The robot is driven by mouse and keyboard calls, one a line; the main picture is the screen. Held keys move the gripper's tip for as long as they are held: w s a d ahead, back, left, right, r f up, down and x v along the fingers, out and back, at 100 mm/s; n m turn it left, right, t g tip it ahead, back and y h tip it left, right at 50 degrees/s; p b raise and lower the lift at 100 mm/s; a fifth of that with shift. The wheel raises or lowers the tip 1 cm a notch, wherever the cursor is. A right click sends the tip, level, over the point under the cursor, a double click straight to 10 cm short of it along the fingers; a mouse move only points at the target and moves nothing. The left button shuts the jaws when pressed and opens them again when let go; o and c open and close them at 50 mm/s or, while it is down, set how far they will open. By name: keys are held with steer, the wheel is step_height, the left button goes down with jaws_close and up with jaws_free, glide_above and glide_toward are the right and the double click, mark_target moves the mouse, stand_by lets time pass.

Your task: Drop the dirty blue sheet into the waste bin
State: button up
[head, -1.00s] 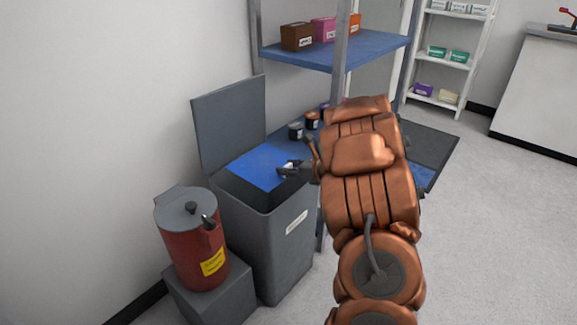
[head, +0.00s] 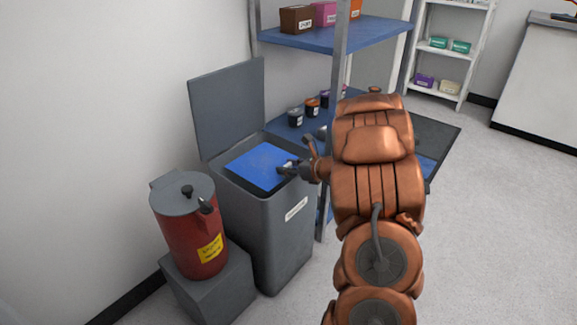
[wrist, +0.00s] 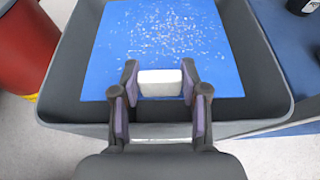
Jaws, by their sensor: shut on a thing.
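The blue sheet (head: 263,166) is flat, and in the wrist view (wrist: 165,40) pale specks cover its face. My gripper (head: 290,167) is shut on a small white block-like piece (wrist: 160,83) at the sheet's near edge; whether it is fixed to the sheet cannot be told. In the wrist view the gripper's fingers (wrist: 160,95) stand on both sides of this piece. The grey waste bin (head: 283,238) has its lid (head: 228,105) raised. The sheet lies over the bin's opening, within the rim as seen from above. Its exact height against the rim is unclear.
A red can (head: 190,235) with a yellow label stands on a grey block left of the bin. A blue-shelved rack (head: 335,45) with boxes and small jars stands close behind and right of the bin. Clear floor lies to the right.

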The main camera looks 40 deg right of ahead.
steer(key=o, duration=1.1)
steer(key=shift+o, duration=0.2)
steer(key=o, duration=0.5)
steer(key=shift+r+p, duration=3.9)
steer(key=shift+r, duration=1.15)
